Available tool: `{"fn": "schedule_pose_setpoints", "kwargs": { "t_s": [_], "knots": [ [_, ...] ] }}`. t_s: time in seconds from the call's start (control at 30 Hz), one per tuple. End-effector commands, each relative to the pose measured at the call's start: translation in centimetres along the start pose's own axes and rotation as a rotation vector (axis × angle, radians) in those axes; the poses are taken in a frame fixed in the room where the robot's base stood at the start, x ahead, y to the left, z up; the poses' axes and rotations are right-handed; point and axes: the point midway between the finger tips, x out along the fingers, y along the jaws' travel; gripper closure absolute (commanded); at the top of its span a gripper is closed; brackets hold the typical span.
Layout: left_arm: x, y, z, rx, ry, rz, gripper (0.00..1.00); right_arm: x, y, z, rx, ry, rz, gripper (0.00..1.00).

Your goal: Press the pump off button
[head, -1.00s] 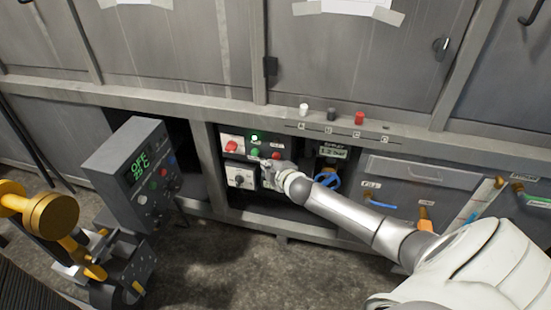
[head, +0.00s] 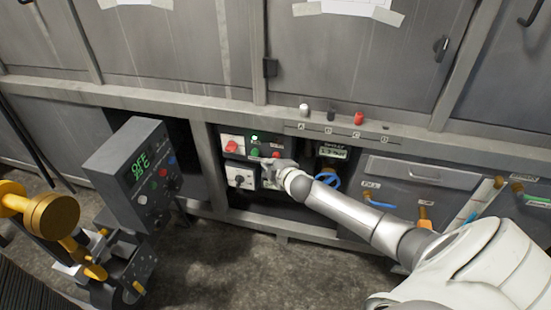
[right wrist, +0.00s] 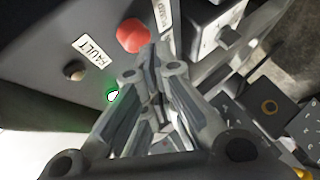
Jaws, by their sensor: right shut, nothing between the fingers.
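The control panel (head: 241,158) is set in the lower opening of the grey cabinet. It carries a red button (head: 231,146) at the left, a lit green lamp (head: 254,138), a green button (head: 255,153) and another red button (head: 277,155). My right gripper (head: 264,163) is shut and empty, just in front of the panel below the green button. In the right wrist view its closed fingers (right wrist: 151,52) point at the panel, close to a large red button (right wrist: 132,36). The lit green lamp (right wrist: 112,95) is left of the fingers. I cannot tell whether the fingertips touch anything.
Below the panel is a white-faced switch box (head: 240,178).

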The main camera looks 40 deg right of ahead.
Motion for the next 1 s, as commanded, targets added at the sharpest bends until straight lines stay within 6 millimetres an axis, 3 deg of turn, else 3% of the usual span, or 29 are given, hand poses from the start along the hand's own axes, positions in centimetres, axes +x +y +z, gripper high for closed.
{"fn": "schedule_pose_setpoints", "kwargs": {
  "t_s": [1.0],
  "knots": [
    [-0.01,0.03,-0.11,0.0,0.001,0.0,0.6,0.74,0.56,0.55,0.0,0.0,0.0,1.0]
  ]
}}
